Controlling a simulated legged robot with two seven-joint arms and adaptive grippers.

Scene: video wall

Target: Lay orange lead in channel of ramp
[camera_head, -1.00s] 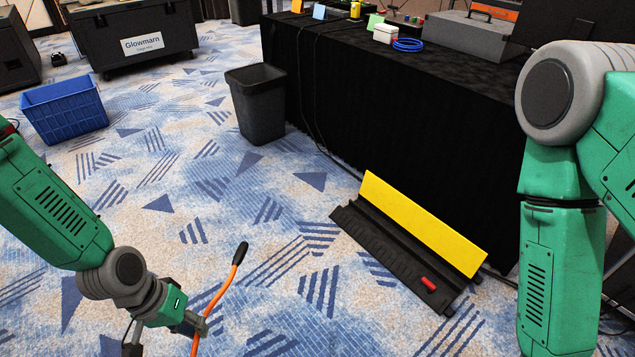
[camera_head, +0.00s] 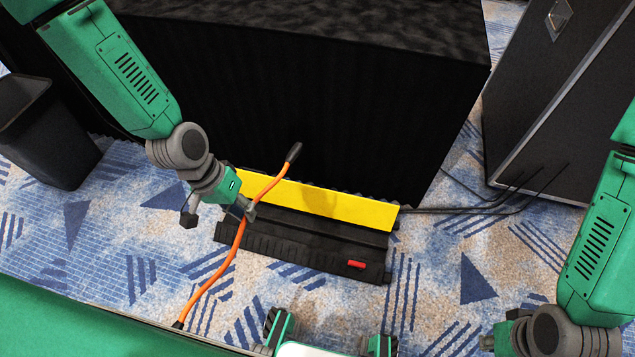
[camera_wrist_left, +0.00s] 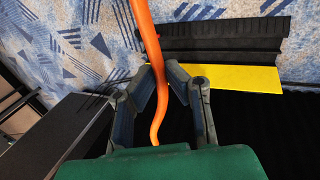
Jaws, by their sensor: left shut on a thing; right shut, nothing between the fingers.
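The orange lead (camera_head: 233,252) has black ends. My left gripper (camera_head: 248,208) is shut on it, and it slants with one end up in front of the black cloth and the other hanging low. The ramp's black base (camera_head: 300,241) lies on the carpet with its yellow lid (camera_head: 325,203) standing open along the far side. My left gripper appears in front of the ramp's left end; its height above it is unclear. In the left wrist view the lead (camera_wrist_left: 147,35) passes between the fingers, with the ramp (camera_wrist_left: 215,40) beyond. My right gripper (camera_head: 488,342) is shut and empty at the lower right.
A small red piece (camera_head: 356,264) sits on the base's right end. A black-draped table (camera_head: 300,100) stands behind the ramp. A bin (camera_head: 45,135) stands left, a black case (camera_head: 560,110) right. Black cables (camera_head: 470,209) run from the ramp to the right.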

